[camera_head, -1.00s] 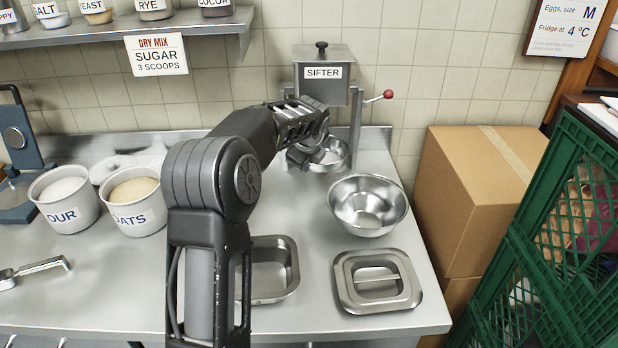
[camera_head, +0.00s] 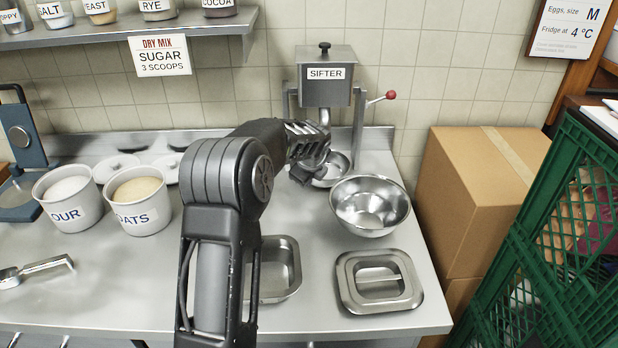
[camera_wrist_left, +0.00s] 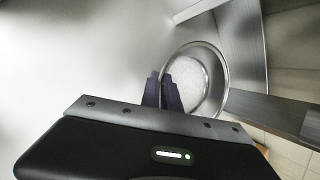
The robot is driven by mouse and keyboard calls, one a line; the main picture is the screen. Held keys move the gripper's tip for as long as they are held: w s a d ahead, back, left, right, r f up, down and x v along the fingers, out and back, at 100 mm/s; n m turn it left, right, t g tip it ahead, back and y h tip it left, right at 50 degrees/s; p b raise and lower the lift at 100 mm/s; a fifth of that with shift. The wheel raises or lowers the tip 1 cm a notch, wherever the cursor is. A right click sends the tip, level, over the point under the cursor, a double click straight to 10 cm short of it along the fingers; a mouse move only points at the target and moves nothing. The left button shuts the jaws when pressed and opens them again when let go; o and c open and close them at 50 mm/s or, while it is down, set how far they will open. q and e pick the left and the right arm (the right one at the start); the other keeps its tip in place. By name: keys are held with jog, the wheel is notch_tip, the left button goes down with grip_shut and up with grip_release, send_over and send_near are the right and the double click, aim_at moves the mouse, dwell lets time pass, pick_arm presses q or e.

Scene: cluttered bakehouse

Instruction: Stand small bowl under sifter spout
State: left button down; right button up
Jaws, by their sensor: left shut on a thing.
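The small metal bowl (camera_head: 341,166) is below and in front of the grey sifter (camera_head: 326,88), at the back of the steel bench. My left gripper (camera_head: 312,172) is shut on the bowl's near left rim. In the left wrist view the dark fingertips (camera_wrist_left: 164,91) pinch the rim of the small bowl (camera_wrist_left: 203,77), which looks empty. I cannot tell whether the bowl touches the bench. My right gripper is in neither view.
A larger steel bowl (camera_head: 369,207) stands close in front, to the right. A lidded steel pan (camera_head: 380,308) and an open pan (camera_head: 289,285) sit nearer. Flour (camera_head: 45,216) and oats (camera_head: 146,228) tubs stand left. A cardboard box (camera_head: 455,205) borders the right side.

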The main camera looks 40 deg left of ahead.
pick_arm(q)
jog(key=shift+f, duration=0.1)
jog(key=c, duration=1.6)
grip_release()
jog(key=shift+r, duration=0.2)
jog(key=shift+s+d+r, duration=0.1)
jog(key=shift+r, duration=0.1)
jog(key=b+v, duration=0.1)
jog(key=v, duration=1)
jog(key=shift+s+b, duration=0.15)
jog(key=shift+b, duration=0.25)
jog(key=shift+r, duration=0.15)
